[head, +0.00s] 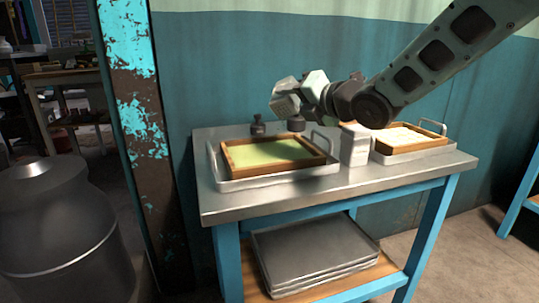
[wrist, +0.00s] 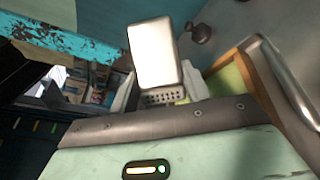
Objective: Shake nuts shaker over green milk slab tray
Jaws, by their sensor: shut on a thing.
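The green milk slab (head: 262,154) lies in a wooden frame (head: 275,164) on a metal tray (head: 212,172) at the table's left. Part of the green slab (wrist: 228,84) also shows in the wrist view. A second dark shaker (head: 257,125) stands behind the tray's back edge; a dark shaker also shows in the wrist view (wrist: 200,33).
A white box-like stack (head: 355,146) stands between the green tray and a second tray (head: 430,126) with a white slab (head: 402,137). Metal trays (head: 315,248) are stacked on the lower shelf. A large metal can (head: 55,230) stands left of the post.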

